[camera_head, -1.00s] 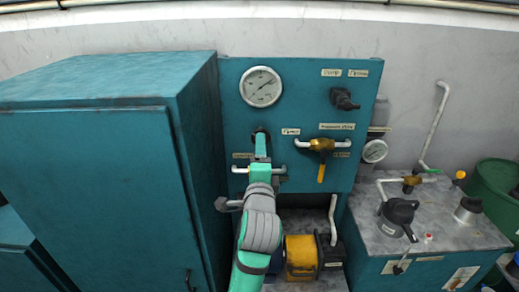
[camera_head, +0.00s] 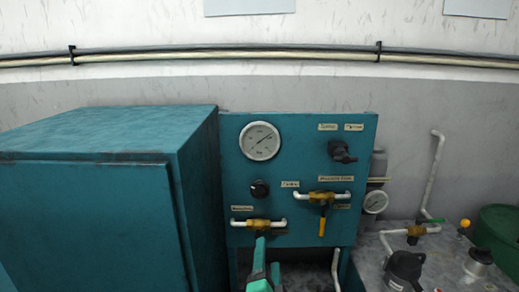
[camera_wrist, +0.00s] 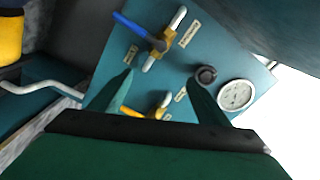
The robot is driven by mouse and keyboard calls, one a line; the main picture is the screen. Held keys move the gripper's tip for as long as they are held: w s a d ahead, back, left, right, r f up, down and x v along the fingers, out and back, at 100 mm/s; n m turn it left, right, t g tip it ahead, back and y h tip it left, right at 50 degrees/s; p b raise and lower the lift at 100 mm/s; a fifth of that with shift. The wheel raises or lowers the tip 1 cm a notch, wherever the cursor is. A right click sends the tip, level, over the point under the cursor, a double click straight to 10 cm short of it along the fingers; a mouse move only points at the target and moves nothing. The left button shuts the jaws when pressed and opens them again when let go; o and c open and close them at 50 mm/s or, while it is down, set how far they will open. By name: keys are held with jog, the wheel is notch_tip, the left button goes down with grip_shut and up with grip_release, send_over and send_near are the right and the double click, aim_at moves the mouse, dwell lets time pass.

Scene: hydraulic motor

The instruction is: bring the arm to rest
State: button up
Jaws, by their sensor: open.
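My gripper (camera_head: 268,253) shows at the bottom of the head view, below the left valve (camera_head: 257,223) of the teal panel (camera_head: 235,170). Most of my arm is out of the frame. In the wrist view my gripper (camera_wrist: 160,76) has its two green fingers apart, with nothing held between them. The panel's valves, black knob (camera_wrist: 206,74) and gauge (camera_wrist: 236,95) lie beyond the fingers. I see no contact with the panel.
A large teal cabinet (camera_head: 90,215) stands left of the panel. A bench with a black pump-like part (camera_head: 404,268) and a white pipe (camera_head: 436,180) is at the right. A blue-handled valve (camera_wrist: 160,46) and a yellow part (camera_wrist: 10,38) show in the wrist view.

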jog(key=s+d+f+n+g+y, duration=0.15)
jog(key=s+f+n, duration=0.75)
jog(key=s+f, duration=1.1)
jog(key=s+a+n, duration=0.2)
jog(key=s, duration=1)
jog(key=s+a+f+n, duration=0.1)
jog(key=s+a+n, duration=0.1)
jog(key=s, duration=1.1)
jog(key=shift+n+g, duration=0.3)
jog(key=shift+g, duration=0.15)
jog(key=shift+f+h, duration=0.1)
jog(key=shift+h, duration=0.15)
